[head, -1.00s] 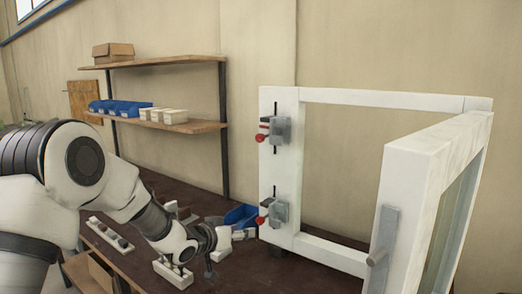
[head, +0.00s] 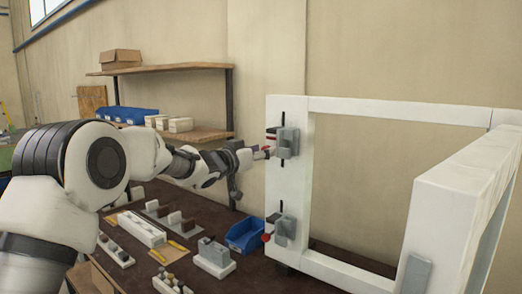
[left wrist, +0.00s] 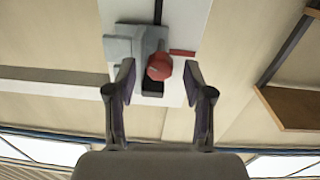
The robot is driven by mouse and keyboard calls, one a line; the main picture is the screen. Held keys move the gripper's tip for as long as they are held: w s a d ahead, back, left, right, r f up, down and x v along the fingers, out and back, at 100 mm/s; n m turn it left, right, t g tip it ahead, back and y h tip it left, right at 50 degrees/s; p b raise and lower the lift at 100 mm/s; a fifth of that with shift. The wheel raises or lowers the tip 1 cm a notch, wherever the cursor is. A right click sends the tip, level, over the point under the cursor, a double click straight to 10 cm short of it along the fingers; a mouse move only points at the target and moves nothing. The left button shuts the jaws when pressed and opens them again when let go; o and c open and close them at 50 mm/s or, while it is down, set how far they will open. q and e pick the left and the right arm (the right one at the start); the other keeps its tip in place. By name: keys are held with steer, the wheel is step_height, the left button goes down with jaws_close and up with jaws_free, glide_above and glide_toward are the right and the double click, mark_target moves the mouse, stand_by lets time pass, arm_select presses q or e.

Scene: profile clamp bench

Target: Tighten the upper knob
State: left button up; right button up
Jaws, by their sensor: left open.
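The upper clamp (head: 288,143) is a grey block on the white frame's left upright (head: 301,180). Its red knob (left wrist: 159,67) shows in the left wrist view, between the fingertips of my left gripper (left wrist: 159,76). The fingers are open, with a gap on each side of the knob. In the head view my left gripper (head: 258,153) is just left of the upper clamp and partly hides its knob. The lower clamp (head: 285,230) with its own red knob (head: 267,237) sits further down the same upright. My right gripper is not in view.
The dark bench carries a blue bin (head: 244,235), a white block with a grey fixture (head: 213,257) and several part holders. A shelf (head: 185,132) with bins stands behind my left arm. The frame's right side (head: 455,200) juts toward me.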

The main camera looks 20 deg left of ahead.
arm_select(q)
jaws_close()
steer(key=shift+d+m+b, duration=0.15)
steer(key=shift+m+b, duration=1.35)
steer(key=shift+m, duration=4.9)
jaws_free()
